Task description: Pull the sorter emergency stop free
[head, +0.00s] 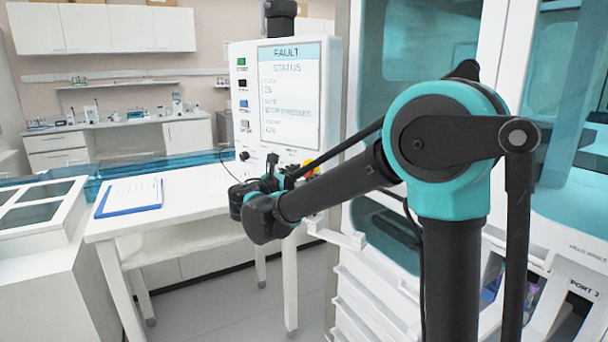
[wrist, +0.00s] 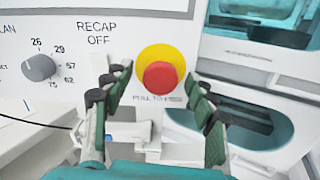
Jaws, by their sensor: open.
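The emergency stop is a red round button (wrist: 161,75) on a yellow disc (wrist: 150,53), set in a white panel with the words "PULL TO" partly visible below it. In the head view only a bit of its yellow and red (head: 311,167) shows past my arm. My gripper (wrist: 158,80) is open, with one dark green finger to the left of the button and one to the right in the wrist view. Nothing is between the fingers except the view of the button, and I cannot tell how far the tips are from the panel. In the head view my gripper (head: 268,182) is in front of the panel's lower part.
A grey dial (wrist: 39,68) sits left on the panel. The panel's screen (head: 290,95) reads "FAULT STATUS". A white table (head: 185,205) with a clipboard (head: 130,197) stands left. Teal-windowed cabinets (head: 385,235) stand right of the panel. White brackets (wrist: 180,150) lie below the button.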

